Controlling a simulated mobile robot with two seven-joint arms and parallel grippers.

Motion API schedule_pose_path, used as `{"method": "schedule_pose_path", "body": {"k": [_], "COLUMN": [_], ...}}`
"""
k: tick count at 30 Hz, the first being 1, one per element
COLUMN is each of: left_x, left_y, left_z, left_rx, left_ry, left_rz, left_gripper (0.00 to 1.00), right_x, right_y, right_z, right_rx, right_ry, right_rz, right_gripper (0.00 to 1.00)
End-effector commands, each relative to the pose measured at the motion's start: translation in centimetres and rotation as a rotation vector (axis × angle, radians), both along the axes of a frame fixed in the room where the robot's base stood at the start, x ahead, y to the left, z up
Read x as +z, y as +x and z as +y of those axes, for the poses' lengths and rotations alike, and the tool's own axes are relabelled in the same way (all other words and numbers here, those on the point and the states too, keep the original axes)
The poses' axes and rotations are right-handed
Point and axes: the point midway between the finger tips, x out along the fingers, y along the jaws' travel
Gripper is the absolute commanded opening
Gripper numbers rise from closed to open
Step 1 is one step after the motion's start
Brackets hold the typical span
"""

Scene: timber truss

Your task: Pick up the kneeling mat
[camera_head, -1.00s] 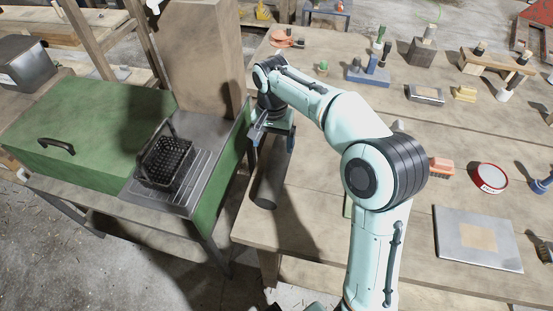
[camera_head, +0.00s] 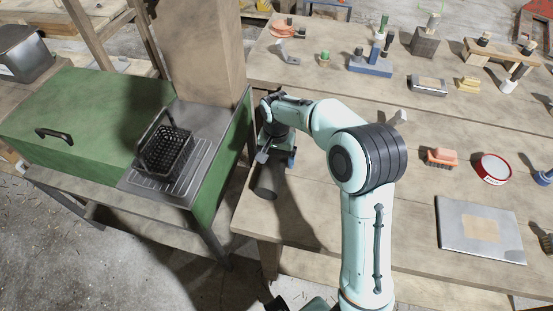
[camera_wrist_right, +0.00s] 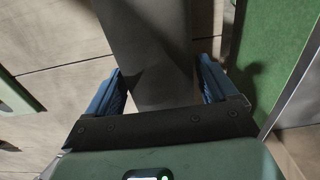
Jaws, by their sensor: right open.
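The kneeling mat (camera_head: 266,184) looks like a dark grey roll lying near the left end of the wooden table. Its far part is hidden under my right gripper (camera_head: 275,157). In the right wrist view the mat (camera_wrist_right: 150,40) runs as a grey band between the two blue fingers. My right gripper (camera_wrist_right: 162,82) is open, with one finger on each side of the band. I cannot tell whether the fingers touch it. My left gripper is not in view.
A green cabinet (camera_head: 75,115) with a black wire basket (camera_head: 168,152) on its metal drainer stands close on the left. A wooden post (camera_head: 200,50) rises behind it. A blue tool holder (camera_head: 370,66), an orange brush (camera_head: 440,157) and a metal plate (camera_head: 480,230) lie to the right.

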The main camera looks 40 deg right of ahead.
Motion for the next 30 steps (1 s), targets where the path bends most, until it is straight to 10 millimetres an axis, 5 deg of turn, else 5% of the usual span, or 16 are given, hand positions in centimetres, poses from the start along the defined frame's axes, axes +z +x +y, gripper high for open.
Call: {"method": "schedule_pose_path", "body": {"k": [7,12,23,30], "left_x": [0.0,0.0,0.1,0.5], "left_y": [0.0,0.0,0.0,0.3], "left_z": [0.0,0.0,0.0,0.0], "left_rx": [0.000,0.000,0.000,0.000], "left_ry": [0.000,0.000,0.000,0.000], "left_rz": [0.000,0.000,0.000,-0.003], "left_gripper": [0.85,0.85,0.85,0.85], "right_x": [-0.2,-0.1,0.5,3.6], "right_y": [0.0,0.0,0.1,0.2], "right_z": [0.0,0.0,0.0,0.0], "right_rx": [0.000,0.000,0.000,0.001], "right_ry": [0.000,0.000,0.000,0.000], "right_rz": [-0.001,-0.001,-0.005,-0.008], "right_gripper": [0.86,0.39,0.39,0.39]}}
